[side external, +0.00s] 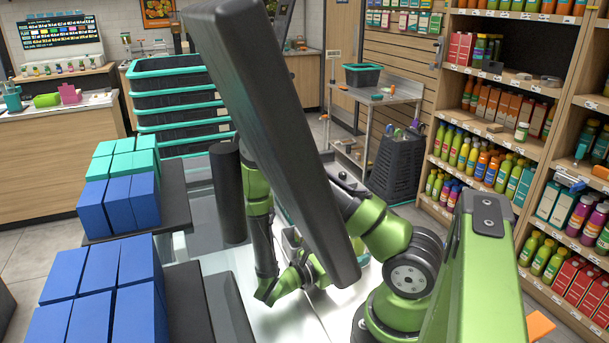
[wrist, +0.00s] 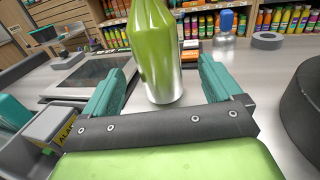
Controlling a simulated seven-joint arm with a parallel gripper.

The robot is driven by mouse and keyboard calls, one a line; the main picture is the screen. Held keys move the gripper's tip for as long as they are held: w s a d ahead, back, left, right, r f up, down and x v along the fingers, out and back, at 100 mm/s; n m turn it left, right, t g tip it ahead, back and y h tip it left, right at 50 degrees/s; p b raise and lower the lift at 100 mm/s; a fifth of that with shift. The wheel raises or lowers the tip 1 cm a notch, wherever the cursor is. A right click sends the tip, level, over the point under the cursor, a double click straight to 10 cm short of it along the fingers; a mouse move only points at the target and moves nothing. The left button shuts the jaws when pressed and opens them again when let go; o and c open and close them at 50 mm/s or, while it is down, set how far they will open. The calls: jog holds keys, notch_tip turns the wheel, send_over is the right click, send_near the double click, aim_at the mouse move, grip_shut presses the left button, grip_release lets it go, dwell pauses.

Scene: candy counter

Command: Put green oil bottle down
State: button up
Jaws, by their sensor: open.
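In the wrist view a green bottle (wrist: 158,50) with a silvery lower part stands nearly upright on the metal counter (wrist: 215,65). Its top is cut off by the frame edge. My gripper (wrist: 160,82) is open, with one teal finger on each side of the bottle. A gap shows between the bottle and each finger. In the side view my own arm and a large dark panel (side external: 290,130) hide most of the work area, and I cannot make out the bottle or the fingertips there.
Near the bottle are a dark flat panel (wrist: 95,75) on the left, a blue-capped container (wrist: 226,22) and a grey ring (wrist: 267,40) behind right, and a dark round object (wrist: 302,100) at right. Blue boxes (side external: 100,285) stand at left in the side view.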

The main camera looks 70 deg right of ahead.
jog(key=shift+w+a, duration=0.1)
dwell(0.3)
jog(key=shift+w+a+r, duration=0.15)
jog(key=shift+w+r, duration=0.15)
jog(key=shift+r, duration=0.2)
jog(key=shift+w+a+r, duration=0.15)
jog(key=shift+w+r, duration=0.15)
jog(key=shift+r, duration=0.35)
jog(key=x, duration=0.7)
jog(key=shift+s, duration=0.3)
jog(key=shift+c, duration=0.4)
jog(key=c, duration=1.4)
jog(key=shift+r, duration=0.1)
jog(key=shift+c, duration=0.2)
